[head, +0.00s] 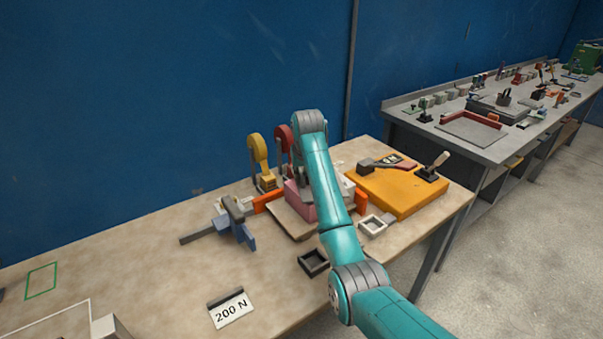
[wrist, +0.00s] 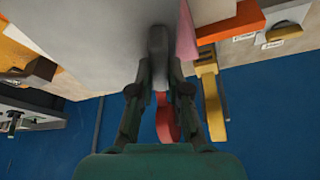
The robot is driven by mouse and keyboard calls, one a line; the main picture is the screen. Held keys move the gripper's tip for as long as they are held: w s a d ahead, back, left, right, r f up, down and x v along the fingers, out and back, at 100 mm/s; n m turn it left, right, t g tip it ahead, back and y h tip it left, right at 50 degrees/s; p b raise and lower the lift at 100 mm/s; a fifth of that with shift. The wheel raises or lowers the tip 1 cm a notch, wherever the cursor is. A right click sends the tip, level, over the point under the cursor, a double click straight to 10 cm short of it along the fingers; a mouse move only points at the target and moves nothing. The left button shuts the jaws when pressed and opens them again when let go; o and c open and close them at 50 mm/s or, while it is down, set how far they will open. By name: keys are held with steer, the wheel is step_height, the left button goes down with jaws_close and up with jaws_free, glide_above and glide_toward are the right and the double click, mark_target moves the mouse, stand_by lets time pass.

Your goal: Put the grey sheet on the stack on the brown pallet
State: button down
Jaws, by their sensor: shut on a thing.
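My gripper (wrist: 160,88) is shut on a grey upright part between its fingers in the wrist view. A broad grey surface, apparently the grey sheet (wrist: 95,35), fills the upper left there, up to the fingers. In the head view my arm hides the gripper and most of the sheet. The pink stack (head: 299,203) stands behind my arm on a brownish flat pallet (head: 285,219). A strip of the pink stack also shows in the wrist view (wrist: 187,38), right of the fingers. I cannot tell whether the sheet touches the stack.
Orange blocks (head: 267,200) flank the stack. Yellow (head: 260,160) and red (head: 283,145) clamps stand behind it. A yellow-orange board (head: 398,196) with tools lies right. A blue-grey vise-like tool (head: 236,220) is left. Small frames (head: 313,262) lie in front.

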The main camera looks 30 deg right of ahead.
steer(key=shift+f, duration=0.45)
steer(key=c, duration=1.1)
jaws_free()
steer(key=shift+o, duration=0.2)
steer(key=v, duration=1.2)
